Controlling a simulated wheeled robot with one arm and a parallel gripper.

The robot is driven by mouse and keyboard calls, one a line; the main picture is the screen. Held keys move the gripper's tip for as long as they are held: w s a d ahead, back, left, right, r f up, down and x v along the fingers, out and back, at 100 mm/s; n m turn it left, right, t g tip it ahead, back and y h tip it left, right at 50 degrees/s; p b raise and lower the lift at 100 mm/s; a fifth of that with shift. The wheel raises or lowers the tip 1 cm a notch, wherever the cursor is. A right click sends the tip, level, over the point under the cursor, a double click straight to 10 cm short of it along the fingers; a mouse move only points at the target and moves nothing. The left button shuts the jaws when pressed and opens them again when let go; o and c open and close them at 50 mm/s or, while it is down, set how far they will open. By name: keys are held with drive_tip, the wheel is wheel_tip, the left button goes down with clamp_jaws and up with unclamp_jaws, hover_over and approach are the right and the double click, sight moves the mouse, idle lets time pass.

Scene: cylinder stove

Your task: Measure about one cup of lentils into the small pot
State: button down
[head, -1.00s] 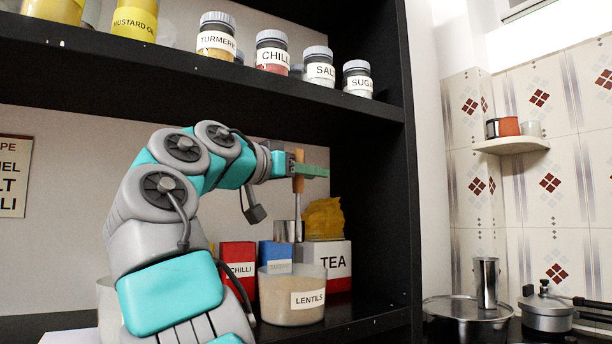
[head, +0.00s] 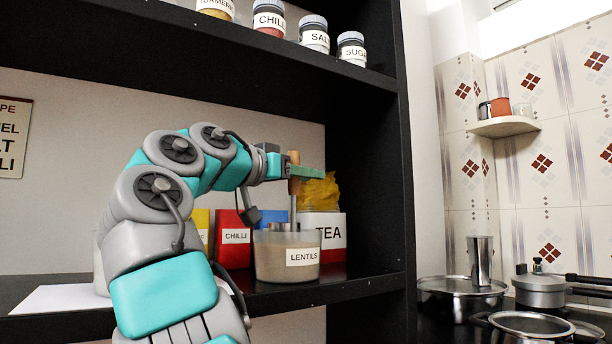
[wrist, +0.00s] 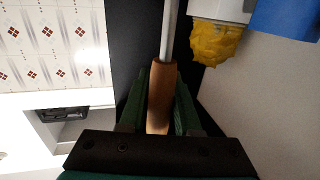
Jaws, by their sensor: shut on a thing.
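My gripper (head: 306,172) is shut on the wooden handle (head: 294,172) of a metal scoop, held upright. In the wrist view the handle (wrist: 161,92) sits between both fingers, with the metal shaft (wrist: 169,30) running away from it. In the head view the shaft goes down to the rim of the clear lentils container (head: 287,258), labelled LENTILS. The scoop's cup is mostly hidden at or inside that container; contact with the lentils cannot be told. Several metal pots stand at the right, including an open one (head: 533,325) at the front; which is the small pot is unclear.
A TEA box (head: 330,232), a yellow bag (head: 319,190) and a red CHILLI box (head: 235,238) crowd behind the container. The upper shelf (head: 270,65) lies above my arm, and the cabinet side wall (head: 365,190) stands between shelf and pots.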

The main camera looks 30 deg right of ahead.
drive_tip(key=shift+f+b, duration=2.2)
drive_tip(key=shift+f, duration=0.3)
wheel_tip(320, 180, up, 11)
drive_tip(key=p, duration=1.1)
drive_tip(key=shift+r, duration=0.15)
